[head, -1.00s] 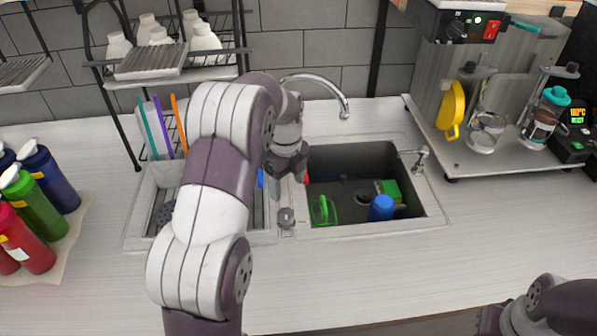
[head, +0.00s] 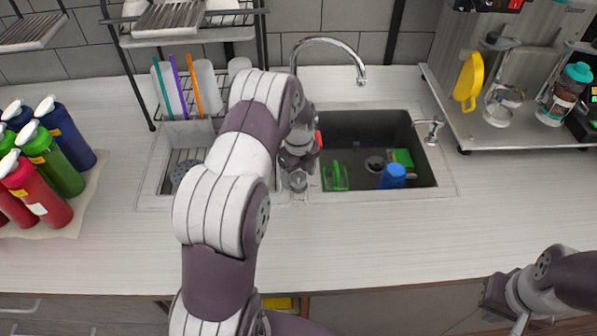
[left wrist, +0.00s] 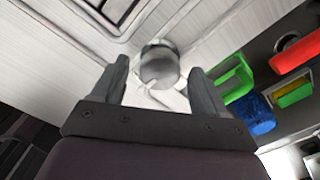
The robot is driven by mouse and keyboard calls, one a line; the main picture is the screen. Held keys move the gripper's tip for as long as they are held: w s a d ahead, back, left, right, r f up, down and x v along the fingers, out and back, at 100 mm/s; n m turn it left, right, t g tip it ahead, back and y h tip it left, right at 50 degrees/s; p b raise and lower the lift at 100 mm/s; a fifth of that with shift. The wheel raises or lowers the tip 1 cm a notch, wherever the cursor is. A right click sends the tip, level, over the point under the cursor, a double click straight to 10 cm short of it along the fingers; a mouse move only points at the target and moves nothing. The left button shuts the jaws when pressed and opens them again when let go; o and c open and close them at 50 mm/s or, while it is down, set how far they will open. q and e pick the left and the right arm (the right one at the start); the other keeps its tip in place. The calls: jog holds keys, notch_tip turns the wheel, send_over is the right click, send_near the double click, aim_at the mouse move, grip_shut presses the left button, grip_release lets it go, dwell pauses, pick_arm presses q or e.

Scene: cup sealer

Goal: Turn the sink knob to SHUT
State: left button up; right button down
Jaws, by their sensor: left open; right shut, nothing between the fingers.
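The sink knob (head: 298,181) is a small round grey knob on the front rim between the sink's two halves. In the left wrist view the knob (left wrist: 159,65) lies between the fingertips. My left gripper (head: 302,165) is open, just above the knob in the head view. In the left wrist view its two fingers (left wrist: 160,70) stand either side of the knob, with a gap visible on both sides. I cannot read the knob's setting or any label. My right gripper (head: 508,300) is shut and empty at the lower right, away from the sink; its fingertips are hard to make out.
The basin (head: 350,128) holds a green-handled item (head: 335,178), a blue cup (head: 392,176), a green sponge-like block (head: 403,158) and a red item (head: 319,140). A curved faucet (head: 330,42) rises behind. Bottles (head: 55,160) stand left. The front counter (head: 370,240) is clear.

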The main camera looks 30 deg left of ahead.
pick_arm(q)
jog(key=c, duration=1.1)
jog(key=shift+n, duration=0.4)
jog(key=shift+o, duration=0.2)
jog(key=n+b, duration=0.1)
jog(key=n, duration=0.2)
jog(key=shift+n, duration=0.4)
jog(key=n, duration=0.4)
jog(key=shift+w+b, duration=0.1)
jog(key=shift+b, duration=0.2)
jog(key=n, duration=0.9)
jog(key=shift+r+b, duration=0.1)
jog(key=shift+b, duration=0.25)
jog(key=shift+n, duration=0.3)
